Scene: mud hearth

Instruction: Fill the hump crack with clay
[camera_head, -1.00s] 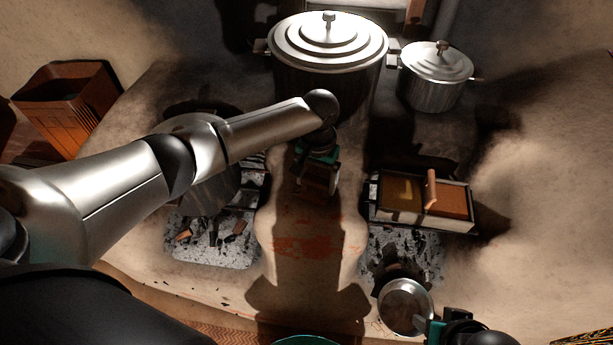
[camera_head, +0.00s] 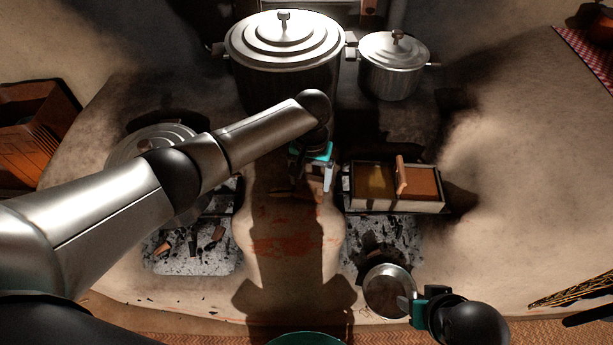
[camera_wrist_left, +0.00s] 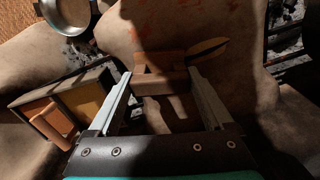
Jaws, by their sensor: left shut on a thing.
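The clay hump (camera_head: 292,260) runs between the two ash-filled fire beds, with orange-red patches (camera_head: 285,245) on its top. My left gripper (camera_head: 313,178) is over the far part of the hump. It is shut on a brown wooden piece (camera_wrist_left: 160,83), which shows between its fingertips in the left wrist view. A dark pointed shape (camera_wrist_left: 206,50) shows beside that piece; I cannot tell what it is. The crack is not clear in either view. My right gripper (camera_head: 412,308) is at the rim of a metal pan (camera_head: 390,292); its jaws are not clear.
A large lidded pot (camera_head: 284,75) and a smaller one (camera_head: 393,75) stand behind.

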